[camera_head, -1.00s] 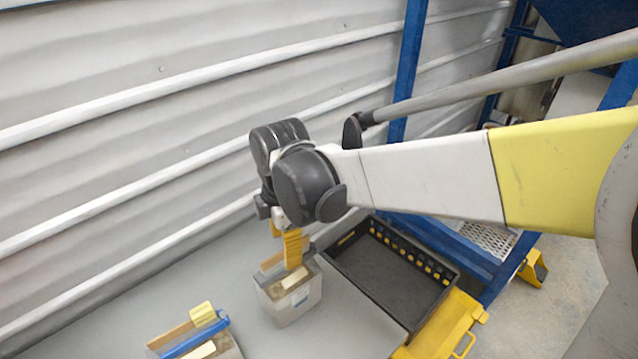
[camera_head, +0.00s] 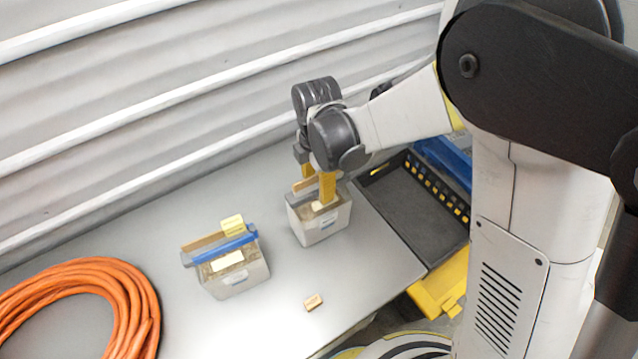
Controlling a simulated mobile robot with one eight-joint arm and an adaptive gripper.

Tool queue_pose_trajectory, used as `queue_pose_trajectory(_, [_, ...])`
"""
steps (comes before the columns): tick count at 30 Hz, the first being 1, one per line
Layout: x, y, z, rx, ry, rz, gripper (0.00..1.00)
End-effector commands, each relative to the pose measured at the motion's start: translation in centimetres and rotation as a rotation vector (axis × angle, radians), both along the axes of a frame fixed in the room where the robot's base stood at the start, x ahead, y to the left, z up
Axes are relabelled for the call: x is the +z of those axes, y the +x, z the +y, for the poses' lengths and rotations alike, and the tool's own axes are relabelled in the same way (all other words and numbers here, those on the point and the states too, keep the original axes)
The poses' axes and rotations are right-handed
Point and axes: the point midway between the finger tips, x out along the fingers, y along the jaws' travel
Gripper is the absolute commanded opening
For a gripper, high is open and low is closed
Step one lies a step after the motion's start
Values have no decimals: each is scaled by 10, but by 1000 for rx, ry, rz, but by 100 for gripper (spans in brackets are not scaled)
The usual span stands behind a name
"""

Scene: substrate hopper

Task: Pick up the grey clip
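My gripper (camera_head: 316,190) is over the right-hand clear bin (camera_head: 319,225), pointing down. Its two yellow fingers stand apart, one towards the wall and one towards the front, with the tips at the top of the bin. Nothing is visibly held between the fingers. The left-hand bin (camera_head: 242,283) has a blue clip (camera_head: 219,249) across its top and a yellow tag (camera_head: 233,225) above it.
The bins stand on a grey table (camera_head: 180,320) along a corrugated wall. An orange hose coil (camera_head: 140,300) lies at the left. A black tray (camera_head: 415,205) is at the right, beside a yellow part (camera_head: 440,287).

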Motion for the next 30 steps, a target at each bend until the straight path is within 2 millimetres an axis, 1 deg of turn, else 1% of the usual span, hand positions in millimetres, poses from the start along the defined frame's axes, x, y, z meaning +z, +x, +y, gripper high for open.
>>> queue_pose_trajectory(1, [-5, 0, 0, 0, 0, 0, 56])
queue_pose_trajectory(3, [-7, 0, 0, 0, 0, 0, 56])
queue_pose_trajectory(8, [-7, 0, 0, 0, 0, 0, 56])
queue_pose_trajectory(9, [-7, 0, 0, 0, 0, 0, 54])
queue_pose_trajectory(11, [-7, 0, 0, 0, 0, 0, 36])
queue_pose_trajectory(12, [-7, 0, 0, 0, 0, 0, 23])
queue_pose_trajectory(14, [-7, 0, 0, 0, 0, 0, 5])
queue_pose_trajectory(15, [-7, 0, 0, 0, 0, 0, 1])
queue_pose_trajectory(26, [-5, 0, 0, -1, 0, 0, 0])
queue_pose_trajectory(29, [6, 0, 0, -1, 0, 0, 0])
queue_pose_trajectory(30, [13, 0, 0, -1, 0, 0, 0])
